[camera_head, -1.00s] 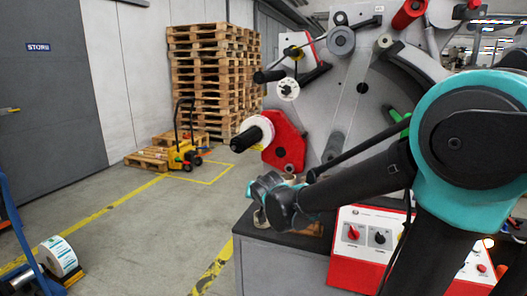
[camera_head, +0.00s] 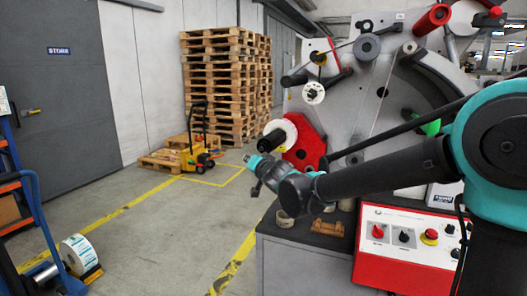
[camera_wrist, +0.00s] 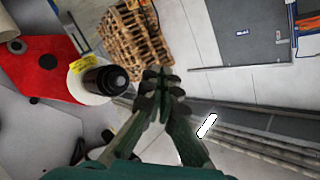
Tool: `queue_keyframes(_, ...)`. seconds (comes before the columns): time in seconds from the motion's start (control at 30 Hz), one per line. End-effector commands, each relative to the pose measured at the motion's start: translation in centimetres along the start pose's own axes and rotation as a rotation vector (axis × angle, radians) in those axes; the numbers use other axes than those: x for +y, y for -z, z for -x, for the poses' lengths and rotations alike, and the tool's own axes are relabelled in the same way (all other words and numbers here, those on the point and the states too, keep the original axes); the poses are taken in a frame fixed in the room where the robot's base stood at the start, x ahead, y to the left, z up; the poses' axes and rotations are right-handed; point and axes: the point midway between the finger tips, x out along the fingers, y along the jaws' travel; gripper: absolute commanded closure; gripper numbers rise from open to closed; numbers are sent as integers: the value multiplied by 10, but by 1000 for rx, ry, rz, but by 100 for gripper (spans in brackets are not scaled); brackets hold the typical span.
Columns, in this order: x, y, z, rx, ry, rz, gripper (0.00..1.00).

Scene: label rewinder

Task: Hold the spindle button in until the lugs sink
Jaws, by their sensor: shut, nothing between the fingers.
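The black spindle (camera_head: 268,143) sticks out to the left from a white core (camera_head: 287,130) on the machine's red plate (camera_head: 308,146). In the wrist view the spindle (camera_wrist: 104,80) points right, its round end face toward the fingers; a small round feature there may be the button (camera_wrist: 120,82). Lugs cannot be made out. My gripper (camera_head: 248,160) is just left of and below the spindle end in the head view. In the wrist view my gripper (camera_wrist: 164,82) is shut and empty, to the right of the spindle end, with a visible gap.
The grey machine face (camera_head: 350,100) with rollers stands behind. Below it are a dark bench (camera_head: 300,228) and a red-white control box (camera_head: 400,245). Pallets (camera_head: 225,85) and a yellow pallet truck (camera_head: 195,155) stand farther back.

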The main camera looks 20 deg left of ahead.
Motion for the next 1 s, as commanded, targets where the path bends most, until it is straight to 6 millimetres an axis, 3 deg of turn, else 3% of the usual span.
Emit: queue_keyframes(1.0, 44, 43, -59, 0, -2, -1, 100)
